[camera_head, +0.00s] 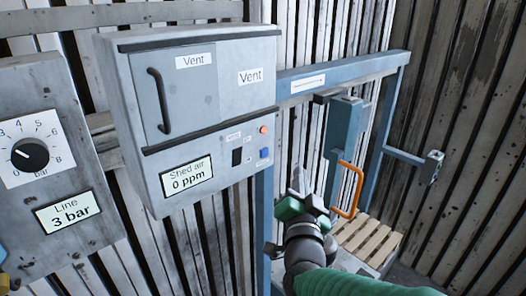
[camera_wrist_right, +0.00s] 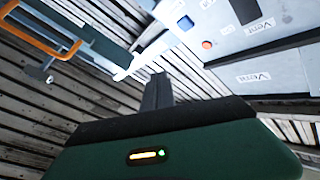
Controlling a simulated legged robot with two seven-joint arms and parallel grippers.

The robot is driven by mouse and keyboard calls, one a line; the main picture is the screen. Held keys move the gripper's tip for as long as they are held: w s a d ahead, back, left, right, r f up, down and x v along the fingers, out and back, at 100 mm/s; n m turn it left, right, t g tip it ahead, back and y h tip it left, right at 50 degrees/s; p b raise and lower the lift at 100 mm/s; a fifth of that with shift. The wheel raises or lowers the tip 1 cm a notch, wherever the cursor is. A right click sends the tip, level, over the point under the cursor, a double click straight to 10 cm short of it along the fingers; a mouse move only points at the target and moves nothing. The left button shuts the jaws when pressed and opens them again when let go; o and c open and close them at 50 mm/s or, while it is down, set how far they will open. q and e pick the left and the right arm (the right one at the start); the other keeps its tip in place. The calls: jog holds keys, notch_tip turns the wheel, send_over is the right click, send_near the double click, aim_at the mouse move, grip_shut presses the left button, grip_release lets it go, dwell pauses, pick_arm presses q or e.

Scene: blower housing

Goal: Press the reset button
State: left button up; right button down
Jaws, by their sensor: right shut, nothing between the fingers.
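The grey vent box (camera_head: 215,120) hangs on the slatted wall. I cannot read which is the reset button. In the right wrist view the blue button (camera_wrist_right: 185,23) and the orange-red one (camera_wrist_right: 207,44) show at the top. My right gripper (camera_head: 298,180) is shut and empty, pointing up, right of and below the buttons, apart from them. My left gripper is not in view.
A gauge panel (camera_head: 60,170) with a dial stands at left. A blue frame (camera_head: 340,70) carries a blue-grey block with an orange handle (camera_head: 350,190) right of my gripper. A wooden slatted platform (camera_head: 370,240) lies below. The box door has a black handle (camera_head: 158,100).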

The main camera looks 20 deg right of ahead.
aim_at(264, 153)
jog(key=w+a, duration=0.2)
jog(key=w, duration=0.6)
jog(key=shift+w+a+p, duration=0.25)
jog(key=shift+a+p, duration=0.15)
jog(key=shift+p, duration=0.05)
jog(key=shift+d+f, duration=0.15)
jog(key=shift+d, duration=0.05)
jog(key=shift+a, duration=0.3)
jog(key=shift+d, duration=0.2)
dwell(0.3)
jog(key=shift+w+a, duration=0.1)
dwell(0.6)
jog(key=shift+w+a, duration=0.1)
jog(key=shift+w, duration=0.15)
